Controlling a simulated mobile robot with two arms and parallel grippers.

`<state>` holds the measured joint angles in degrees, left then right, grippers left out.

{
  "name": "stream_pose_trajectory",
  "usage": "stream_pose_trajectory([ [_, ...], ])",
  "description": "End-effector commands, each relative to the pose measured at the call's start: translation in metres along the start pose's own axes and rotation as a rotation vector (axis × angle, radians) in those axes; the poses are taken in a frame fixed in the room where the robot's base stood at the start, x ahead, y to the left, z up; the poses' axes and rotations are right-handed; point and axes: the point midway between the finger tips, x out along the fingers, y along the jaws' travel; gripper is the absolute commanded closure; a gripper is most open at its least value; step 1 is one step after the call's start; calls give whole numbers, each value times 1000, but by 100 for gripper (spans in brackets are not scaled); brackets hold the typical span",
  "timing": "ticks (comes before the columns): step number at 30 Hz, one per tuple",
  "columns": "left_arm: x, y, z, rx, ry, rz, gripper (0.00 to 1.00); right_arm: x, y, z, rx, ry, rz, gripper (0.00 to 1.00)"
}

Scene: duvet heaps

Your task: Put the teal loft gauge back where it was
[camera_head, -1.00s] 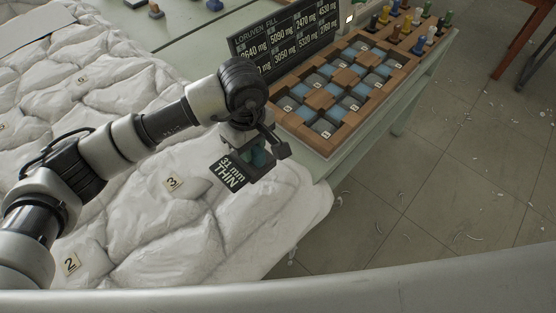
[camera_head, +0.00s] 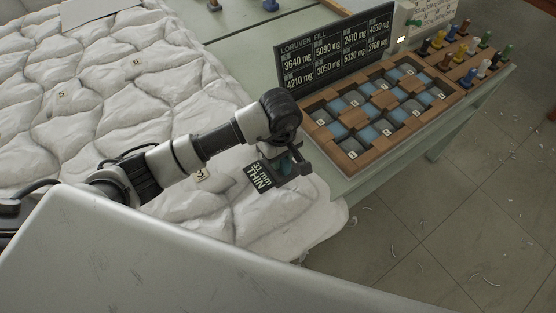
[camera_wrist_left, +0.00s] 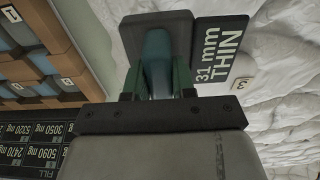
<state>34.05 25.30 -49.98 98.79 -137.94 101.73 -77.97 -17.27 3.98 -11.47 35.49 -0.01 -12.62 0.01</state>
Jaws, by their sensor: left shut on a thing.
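The teal loft gauge (camera_head: 286,164) is held in my left gripper (camera_head: 289,166), over the near right corner of the white duvet (camera_head: 110,80). Its dark plate (camera_head: 262,178) reads "31 mm THIN". In the left wrist view the gauge's teal grip (camera_wrist_left: 158,62) sits between the fingers of the left gripper (camera_wrist_left: 158,85), which are shut on it. The plate (camera_wrist_left: 218,50) shows beside it, above the quilted cloth. I cannot tell whether the gauge touches the duvet. My right gripper is out of view.
A wooden tray (camera_head: 355,160) with blue and grey compartments lies on the pale green table (camera_head: 318,165), right of the gripper. Behind it stands a "LORUVEN FILL" board (camera_head: 335,48). A peg rack (camera_head: 449,65) with several coloured pegs is at the far right.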

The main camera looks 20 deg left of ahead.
Motion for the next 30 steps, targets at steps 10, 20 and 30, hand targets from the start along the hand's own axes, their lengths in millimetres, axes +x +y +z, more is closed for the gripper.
stream_pose_trajectory([
  [10,30,-2,-6,-1,-4,0,100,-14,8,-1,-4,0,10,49],
  [20,44,-1,-7,2,0,4,100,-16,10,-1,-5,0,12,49],
  [30,47,-2,-6,1,0,1,52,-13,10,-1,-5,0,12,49],
])
